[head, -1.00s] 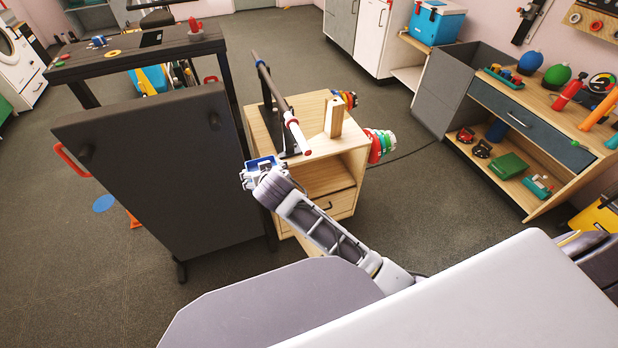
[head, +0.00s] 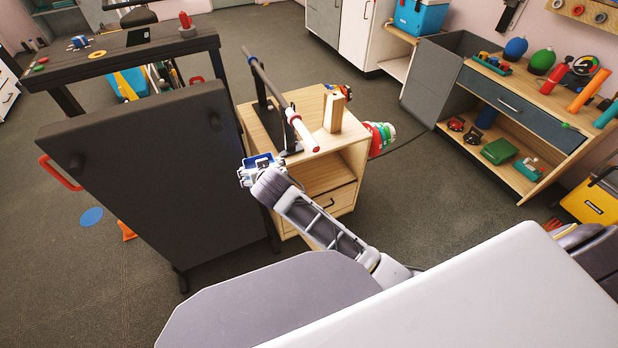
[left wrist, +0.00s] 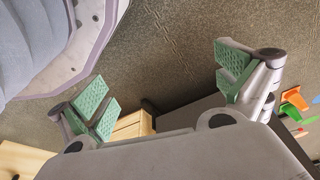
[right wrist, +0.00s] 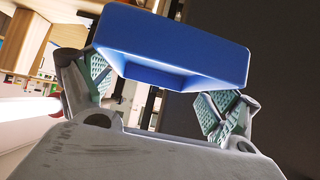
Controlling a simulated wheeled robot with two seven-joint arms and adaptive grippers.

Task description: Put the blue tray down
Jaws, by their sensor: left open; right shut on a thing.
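The blue tray (head: 264,160) shows small in the head view at the end of my right arm. It is large in the right wrist view (right wrist: 175,48), with its blue side facing the camera. My right gripper (right wrist: 158,95) is shut on it, with green pads at either side. The tray is held in front of the dark upright panel and the wooden cabinet; I cannot tell its exact height. My left gripper (left wrist: 165,85) is open and empty over the floor in the left wrist view. It is not visible in the head view.
A dark panel (head: 140,180) stands close at left, by a dark table (head: 130,55). The wooden cabinet (head: 340,160) bears a rod with red and white ends (head: 298,128) and a wooden block (head: 333,112). A shelf unit (head: 510,110) stands at right.

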